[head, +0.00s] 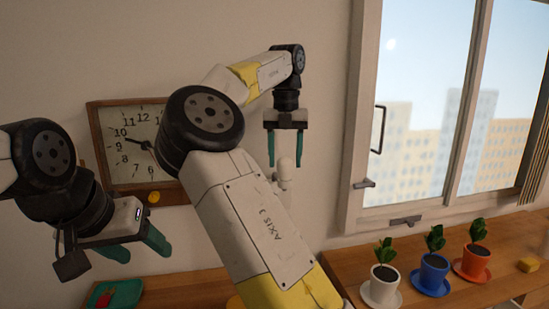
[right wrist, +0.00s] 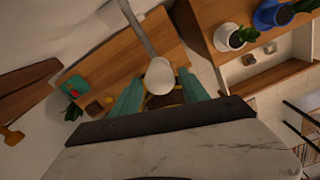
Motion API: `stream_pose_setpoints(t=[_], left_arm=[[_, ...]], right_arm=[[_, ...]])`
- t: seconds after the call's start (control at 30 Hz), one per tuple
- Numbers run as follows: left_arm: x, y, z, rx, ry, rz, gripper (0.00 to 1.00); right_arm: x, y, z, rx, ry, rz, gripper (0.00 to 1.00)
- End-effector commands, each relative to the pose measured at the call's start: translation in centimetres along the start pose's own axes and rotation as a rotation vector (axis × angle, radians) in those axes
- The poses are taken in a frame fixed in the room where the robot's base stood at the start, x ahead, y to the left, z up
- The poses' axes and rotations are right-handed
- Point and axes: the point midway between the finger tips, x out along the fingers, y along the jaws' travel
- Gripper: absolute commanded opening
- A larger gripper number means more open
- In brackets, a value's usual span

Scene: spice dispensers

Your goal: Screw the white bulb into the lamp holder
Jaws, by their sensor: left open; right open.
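A white rounded bulb (head: 287,166) is in the middle of the head view, below the palm of my right gripper (head: 285,162). The right gripper points down, its two teal fingers apart on either side of the bulb. In the right wrist view the bulb (right wrist: 160,75) shows as a white dome between the open fingertips (right wrist: 160,84), and I see no clear contact. My left gripper (head: 143,246) is open and empty at the lower left.
A wall clock (head: 125,150) hangs behind my arms. A teal tray (head: 128,294) with something red lies at lower left. Potted plants in white (head: 381,287), blue (head: 434,272) and orange (head: 472,262) pots stand on the wooden shelf below the window. A grey bar (right wrist: 137,28) runs near the bulb.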

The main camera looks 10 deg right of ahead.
Motion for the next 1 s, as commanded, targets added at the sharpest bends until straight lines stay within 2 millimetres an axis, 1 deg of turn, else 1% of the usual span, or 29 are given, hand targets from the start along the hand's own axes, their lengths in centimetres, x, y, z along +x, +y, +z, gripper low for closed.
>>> stream_pose_setpoints(t=[0.03, 0.13, 0.2, 0.37, 0.43, 0.6, 0.7, 0.8, 0.93, 1.0], left_arm=[[0.0, 0.0, 0.0, 0.0, 0.0, 0.0, 0.6], [0.0, 0.0, 0.0, 0.0, 0.0, 0.0, 0.6], [0.0, 0.0, 0.0, 0.0, 0.0, 0.0, 0.6], [0.0, 0.0, 0.0, 0.0, 0.0, 0.0, 0.6], [0.0, 0.0, 0.0, 0.0, 0.0, 0.0, 0.6], [0.0, 0.0, 0.0, 0.0, 0.0, 0.0, 0.6], [0.0, 0.0, 0.0, 0.0, 0.0, 0.0, 0.6], [0.0, 0.0, 0.0, 0.0, 0.0, 0.0, 0.6], [0.0, 0.0, 0.0, 0.0, 0.0, 0.0, 0.6], [0.0, 0.0, 0.0, 0.0, 0.0, 0.0, 0.6]], right_arm=[[-0.11, 0.11, -0.04, -0.103, -0.001, 0.007, 0.53], [-0.07, 0.08, -0.03, -0.282, -0.001, 0.006, 0.53], [-0.04, 0.03, 0.01, -0.366, -0.001, 0.003, 0.53], [-0.02, 0.02, 0.01, -0.465, 0.0, 0.002, 0.53], [-0.07, 0.06, 0.01, -0.56, -0.002, 0.004, 0.53], [-0.12, 0.07, 0.02, -0.916, -0.005, 0.005, 0.53], [-0.06, 0.05, 0.06, -1.093, -0.004, 0.003, 0.53], [-0.01, 0.04, 0.05, -1.196, -0.001, 0.001, 0.53], [-0.02, 0.06, 0.06, -1.275, -0.002, 0.001, 0.53], [-0.06, 0.05, 0.07, -1.377, -0.004, 0.002, 0.53]])
